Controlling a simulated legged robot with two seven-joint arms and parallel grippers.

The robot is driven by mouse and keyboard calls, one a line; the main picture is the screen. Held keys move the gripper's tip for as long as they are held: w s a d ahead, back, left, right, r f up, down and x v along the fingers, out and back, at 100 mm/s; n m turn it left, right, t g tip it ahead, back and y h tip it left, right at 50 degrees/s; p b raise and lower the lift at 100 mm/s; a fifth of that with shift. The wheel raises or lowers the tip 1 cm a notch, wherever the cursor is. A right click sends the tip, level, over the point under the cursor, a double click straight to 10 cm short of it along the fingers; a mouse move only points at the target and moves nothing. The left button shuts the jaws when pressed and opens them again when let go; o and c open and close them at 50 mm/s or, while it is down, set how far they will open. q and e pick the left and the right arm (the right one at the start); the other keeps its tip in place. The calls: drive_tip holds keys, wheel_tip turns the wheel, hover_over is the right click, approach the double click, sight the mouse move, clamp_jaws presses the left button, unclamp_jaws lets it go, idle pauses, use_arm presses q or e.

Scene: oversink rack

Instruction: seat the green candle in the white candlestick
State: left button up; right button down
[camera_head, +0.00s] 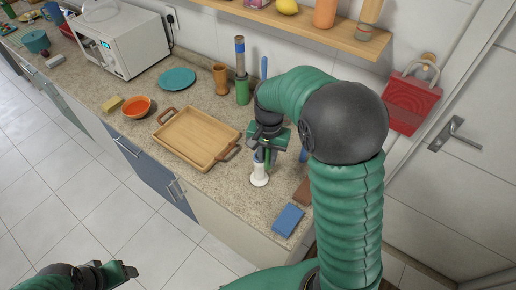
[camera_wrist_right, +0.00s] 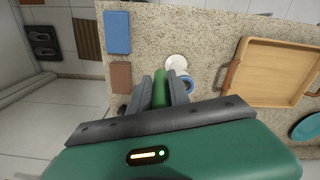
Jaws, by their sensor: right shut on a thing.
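The white candlestick (camera_head: 259,174) stands upright on the counter near its front edge. In the right wrist view its round white base (camera_wrist_right: 176,61) shows just beyond the fingers, partly hidden by the right finger. My right gripper (camera_head: 268,156) is above and close beside the candlestick, shut on the green candle (camera_wrist_right: 160,88), which sits between the two fingers. In the head view the candle is mostly hidden by the gripper, and I cannot tell whether it touches the candlestick. My left gripper (camera_head: 124,270) is low at the bottom left, away from the counter; its opening is unclear.
A wooden tray (camera_head: 197,157) lies left of the candlestick. A blue block (camera_head: 288,220) and a brown block (camera_head: 304,190) lie to its right. A green cylinder (camera_head: 242,92) and a brown cup (camera_head: 220,79) stand behind. An orange bowl (camera_head: 137,107) is farther left.

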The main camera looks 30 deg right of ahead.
drive_tip(key=w+f+p, duration=0.1)
drive_tip(key=w+f, duration=0.1)
drive_tip(key=w, duration=0.1)
drive_tip(key=w+f+p, duration=0.1)
drive_tip(key=w, duration=0.1)
drive_tip(key=shift+w+d+f+p, duration=0.1)
drive_tip(key=shift+w+d+p, duration=0.1)
drive_tip(key=shift+d+p, duration=0.15)
drive_tip(key=shift+a+f, duration=0.1)
drive_tip(key=shift+f, duration=0.2)
drive_tip(key=shift+w+a+f, duration=0.1)
drive_tip(key=shift+w, duration=0.05)
drive_tip(key=c, duration=1.7)
unclamp_jaws()
drive_tip(key=shift+w, duration=0.15)
drive_tip(key=o, duration=0.5)
drive_tip(key=shift+w+d+f, duration=0.1)
drive_tip(key=shift+d+f, duration=0.05)
drive_tip(key=shift+d, duration=0.2)
drive_tip(key=shift+c, duration=0.2)
use_arm(q)
drive_tip(key=r, duration=0.3)
drive_tip(key=shift+s+d+r, duration=0.1)
drive_tip(key=shift+d+r, duration=0.05)
drive_tip(key=shift+d, duration=0.2)
use_arm(e)
drive_tip(key=shift+s+d, duration=0.15)
drive_tip(key=shift+s, duration=0.1)
